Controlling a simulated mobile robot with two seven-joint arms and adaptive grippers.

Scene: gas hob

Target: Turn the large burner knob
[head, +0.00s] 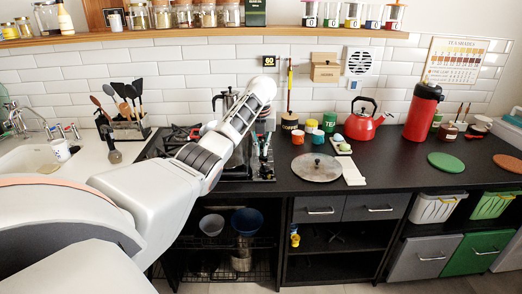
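The gas hob (238,177) is set in the black counter, and its black grates show on both sides of my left arm. Small knobs (266,172) appear near the hob's right end; they are too small to tell which is the large burner knob. My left arm crosses over the hob, and its wrist bends down at the right. My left gripper (263,150) points down close above the hob's right end, by the knobs. Its fingers are small and partly hidden, so I cannot tell if they touch a knob. My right gripper is out of view.
A moka pot (225,101) stands behind my forearm.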

